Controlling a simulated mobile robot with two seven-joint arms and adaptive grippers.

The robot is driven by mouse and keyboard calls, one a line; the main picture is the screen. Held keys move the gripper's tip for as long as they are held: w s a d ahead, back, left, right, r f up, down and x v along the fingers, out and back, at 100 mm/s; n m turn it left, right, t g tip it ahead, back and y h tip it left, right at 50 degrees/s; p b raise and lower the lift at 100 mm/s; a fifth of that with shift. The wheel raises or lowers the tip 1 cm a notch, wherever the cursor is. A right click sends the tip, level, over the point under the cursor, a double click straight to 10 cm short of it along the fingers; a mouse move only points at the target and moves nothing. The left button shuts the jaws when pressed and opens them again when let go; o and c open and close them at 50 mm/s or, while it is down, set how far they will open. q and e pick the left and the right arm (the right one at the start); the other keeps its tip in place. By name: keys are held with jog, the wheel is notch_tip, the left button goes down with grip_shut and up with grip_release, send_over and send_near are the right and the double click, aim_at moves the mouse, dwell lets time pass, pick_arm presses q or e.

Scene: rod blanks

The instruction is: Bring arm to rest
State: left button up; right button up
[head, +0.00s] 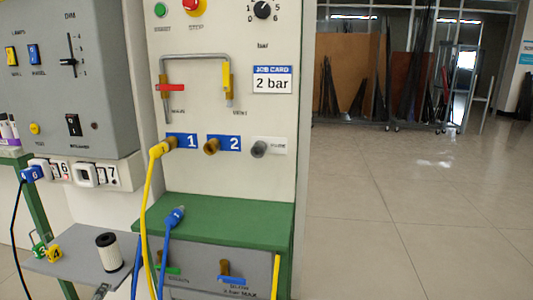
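Neither of my grippers shows in the head view, and no arm can be made out clearly. The white panel (235,25) stands in the middle with a job card (272,80) reading "2 bar". A yellow hose (147,215) has its end at the brass port marked 1 (170,145). Brass port 2 (211,146) and a grey port (259,149) have nothing in them. A blue hose end (174,217) rests on the green ledge (235,225) below.
A grey control box (100,130) with switches hangs at the left. A grey shelf (75,266) holds a white cylinder with a black top (110,255) and small green and yellow tagged pieces. Open tiled floor (400,200) lies at the right, with racks (375,80) behind.

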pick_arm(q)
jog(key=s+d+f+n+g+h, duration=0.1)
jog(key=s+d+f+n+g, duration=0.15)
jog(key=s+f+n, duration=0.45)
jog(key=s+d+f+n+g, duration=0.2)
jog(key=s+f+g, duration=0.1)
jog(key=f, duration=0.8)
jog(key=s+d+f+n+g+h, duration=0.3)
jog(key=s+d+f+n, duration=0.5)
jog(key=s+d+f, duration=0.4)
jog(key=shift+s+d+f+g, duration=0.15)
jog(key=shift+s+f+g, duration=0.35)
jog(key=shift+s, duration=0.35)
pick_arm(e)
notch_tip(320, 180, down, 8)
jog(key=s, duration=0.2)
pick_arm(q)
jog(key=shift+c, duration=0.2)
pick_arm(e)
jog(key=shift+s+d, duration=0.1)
